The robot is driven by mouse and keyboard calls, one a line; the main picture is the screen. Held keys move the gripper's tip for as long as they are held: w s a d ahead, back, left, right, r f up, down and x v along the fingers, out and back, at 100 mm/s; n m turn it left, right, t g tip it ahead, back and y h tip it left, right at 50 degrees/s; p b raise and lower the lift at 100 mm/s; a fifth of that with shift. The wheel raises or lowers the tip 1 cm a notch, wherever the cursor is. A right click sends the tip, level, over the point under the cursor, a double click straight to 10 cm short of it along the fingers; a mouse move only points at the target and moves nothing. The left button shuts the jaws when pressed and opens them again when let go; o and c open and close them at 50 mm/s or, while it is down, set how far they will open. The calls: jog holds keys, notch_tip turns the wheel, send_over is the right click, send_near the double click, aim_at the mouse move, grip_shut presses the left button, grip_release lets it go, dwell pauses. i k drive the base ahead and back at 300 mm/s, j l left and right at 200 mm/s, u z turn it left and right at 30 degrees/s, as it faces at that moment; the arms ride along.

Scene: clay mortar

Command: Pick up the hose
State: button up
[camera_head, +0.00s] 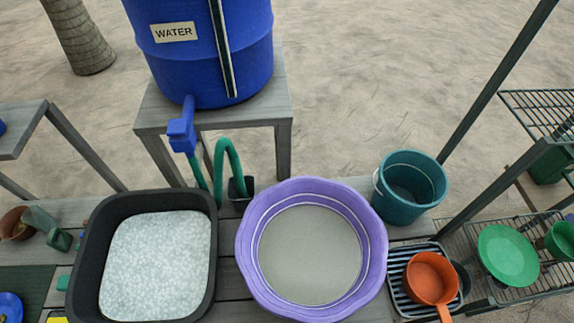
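A green hose (217,165) hangs below the blue tap (182,133) of the water barrel (210,50). It drops from the tap, then shows as an upright loop whose right end goes down into a small dark holder (241,189) on the bench. The lower part of the hose is hidden behind the black tub. Whether its top end is fixed to the tap I cannot tell. My gripper is not in view.
A black tub (87,248) with pale grey content and a purple basin (373,245) stand in front of the hose. A teal bucket (409,187) stands to the right. An orange pan (431,277) sits on a striped tray (398,271). Wire shelves (545,112) stand at right.

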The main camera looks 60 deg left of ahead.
aim_at(236, 167)
jog(key=u, duration=2.75)
jog(key=j+u, duration=0.15)
jog(key=u, duration=0.6)
jog(key=i, duration=0.05)
